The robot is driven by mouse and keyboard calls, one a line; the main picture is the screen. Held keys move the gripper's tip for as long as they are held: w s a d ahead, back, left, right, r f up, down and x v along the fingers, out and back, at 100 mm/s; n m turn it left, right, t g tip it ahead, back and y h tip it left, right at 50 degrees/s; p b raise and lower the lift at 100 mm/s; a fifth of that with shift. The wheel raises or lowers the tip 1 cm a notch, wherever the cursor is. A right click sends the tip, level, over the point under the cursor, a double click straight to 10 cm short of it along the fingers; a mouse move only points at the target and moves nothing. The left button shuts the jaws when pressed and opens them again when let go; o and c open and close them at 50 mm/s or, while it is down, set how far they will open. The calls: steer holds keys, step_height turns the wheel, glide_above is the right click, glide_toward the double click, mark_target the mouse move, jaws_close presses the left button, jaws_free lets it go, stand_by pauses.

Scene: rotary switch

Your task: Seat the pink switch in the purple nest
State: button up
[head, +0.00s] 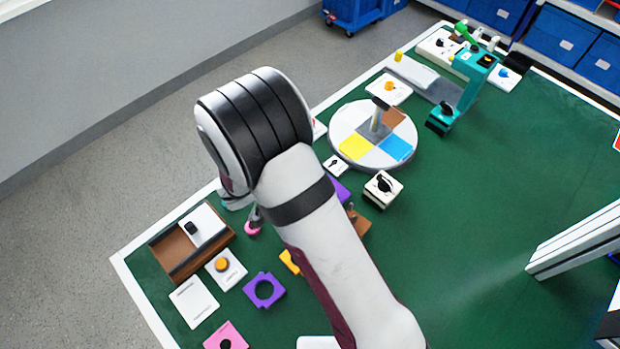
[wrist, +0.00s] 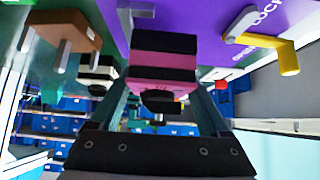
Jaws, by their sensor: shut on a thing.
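The pink switch (wrist: 160,88) is held between the two fingers of my gripper (wrist: 160,105) in the wrist view. It has a pink body with black bands and a black knob-like part facing the camera. In the head view, my gripper (head: 254,216) is mostly hidden behind my arm, and a bit of the pink switch (head: 252,230) shows below it. A purple nest (head: 250,290), a flat piece with a round hole, lies on the green table, below the held switch in the picture. The hole looks empty. The switch is apart from this nest.
A brown tray (head: 165,262) with a white switch block stands at left. White plates, an orange-knobbed plate (head: 226,269) and a pink plate (head: 226,336) lie around the nest. A purple panel (wrist: 195,22) with lettering and a yellow lever (wrist: 288,55) show in the wrist view.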

steer(key=shift+f, duration=0.75)
steer(key=shift+f, duration=0.15)
